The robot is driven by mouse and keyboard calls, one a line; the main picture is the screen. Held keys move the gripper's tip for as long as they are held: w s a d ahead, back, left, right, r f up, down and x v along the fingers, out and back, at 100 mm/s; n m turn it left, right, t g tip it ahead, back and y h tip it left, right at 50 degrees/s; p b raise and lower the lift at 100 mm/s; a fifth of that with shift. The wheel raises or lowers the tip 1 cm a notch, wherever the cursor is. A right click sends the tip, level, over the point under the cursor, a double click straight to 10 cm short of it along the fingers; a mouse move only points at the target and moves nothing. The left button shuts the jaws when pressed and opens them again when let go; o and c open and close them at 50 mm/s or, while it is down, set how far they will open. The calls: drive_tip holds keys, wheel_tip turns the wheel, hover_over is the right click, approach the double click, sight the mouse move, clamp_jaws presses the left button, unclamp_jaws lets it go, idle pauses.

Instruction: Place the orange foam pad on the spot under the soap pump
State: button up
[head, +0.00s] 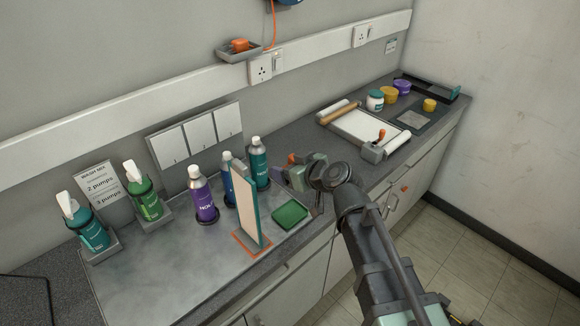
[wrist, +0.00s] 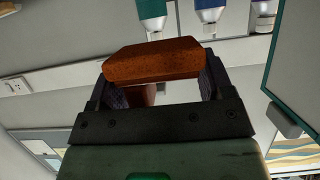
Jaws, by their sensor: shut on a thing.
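My gripper (head: 296,168) is above the counter, right of the bottles. In the wrist view my gripper (wrist: 152,82) is shut on the orange foam pad (wrist: 152,62), held across the fingers. A small part of the pad (head: 291,158) shows in the head view. Two soap pumps with white heads stand at the left of the counter, a teal one (head: 92,233) and a green one (head: 146,196), each in a grey holder. The surface beneath the pumps is largely hidden by them and their holders.
An upright panel (head: 246,200) on an orange-edged base and a green tray (head: 291,214) stand near the front edge. Purple (head: 202,196), blue (head: 227,184) and teal (head: 259,165) bottles stand behind. The counter's left front (head: 165,275) is clear.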

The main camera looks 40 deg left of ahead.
wheel_tip(320, 180, up, 4)
drive_tip(key=shift+r+p, duration=0.2)
drive_tip(key=shift+p, duration=0.9)
drive_tip(key=shift+f, duration=0.1)
